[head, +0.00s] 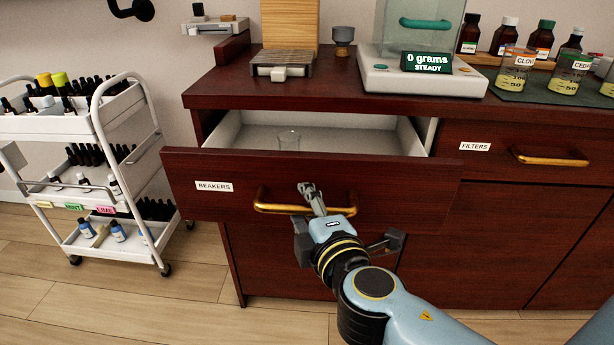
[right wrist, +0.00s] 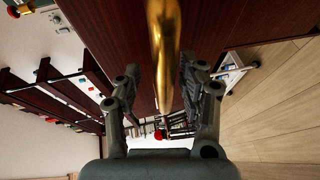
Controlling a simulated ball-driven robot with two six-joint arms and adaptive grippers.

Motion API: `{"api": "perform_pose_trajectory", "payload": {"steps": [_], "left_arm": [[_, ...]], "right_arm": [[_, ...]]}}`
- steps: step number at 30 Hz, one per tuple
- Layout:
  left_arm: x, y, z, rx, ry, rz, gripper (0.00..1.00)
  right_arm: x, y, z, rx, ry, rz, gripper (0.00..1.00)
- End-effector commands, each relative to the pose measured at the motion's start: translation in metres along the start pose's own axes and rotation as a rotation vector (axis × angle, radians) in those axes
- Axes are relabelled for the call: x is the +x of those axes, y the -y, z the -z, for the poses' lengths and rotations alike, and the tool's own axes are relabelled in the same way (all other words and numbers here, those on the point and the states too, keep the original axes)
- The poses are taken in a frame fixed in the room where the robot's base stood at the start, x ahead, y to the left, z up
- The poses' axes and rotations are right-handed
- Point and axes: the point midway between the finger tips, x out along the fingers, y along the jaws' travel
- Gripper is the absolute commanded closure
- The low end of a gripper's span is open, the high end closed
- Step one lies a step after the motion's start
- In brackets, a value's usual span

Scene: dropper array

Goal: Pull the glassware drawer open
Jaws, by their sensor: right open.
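The glassware drawer, labelled BEAKERS (head: 400,182), stands pulled out from the dark red-brown cabinet, and its pale interior shows. The drawer's brass bar handle (head: 273,208) runs across the front. My right gripper (head: 311,194) is at the middle of this handle. In the right wrist view the handle (right wrist: 164,50) passes between the two open fingers, with a gap on both sides. My left gripper is not in view.
A closed FILTERS drawer (head: 490,165) with a brass handle is at the right. A scale (head: 424,80) and several bottles stand on the countertop. A white trolley (head: 90,120) with several bottles stands at the left. The floor in front of the trolley is clear.

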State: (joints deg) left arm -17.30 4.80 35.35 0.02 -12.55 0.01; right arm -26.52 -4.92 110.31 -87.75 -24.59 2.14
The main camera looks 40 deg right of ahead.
Motion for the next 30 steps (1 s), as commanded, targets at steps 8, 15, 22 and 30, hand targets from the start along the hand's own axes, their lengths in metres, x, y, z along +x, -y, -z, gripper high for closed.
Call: {"api": "perform_pose_trajectory", "payload": {"steps": [8, 15, 22, 30], "left_arm": [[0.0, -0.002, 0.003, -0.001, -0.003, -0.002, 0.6], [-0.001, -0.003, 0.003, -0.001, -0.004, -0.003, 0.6], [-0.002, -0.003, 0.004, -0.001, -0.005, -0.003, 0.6], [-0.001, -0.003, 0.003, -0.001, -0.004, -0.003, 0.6]], "right_arm": [[-0.009, -0.05, 0.004, 0.006, 0.0, -0.008, 0.47], [-0.015, -0.091, 0.008, 0.0, -0.002, -0.017, 0.26], [-0.017, -0.102, 0.009, -0.005, -0.005, -0.017, 0.59], [-0.018, -0.096, 0.008, 0.016, -0.003, -0.007, 0.59]]}}
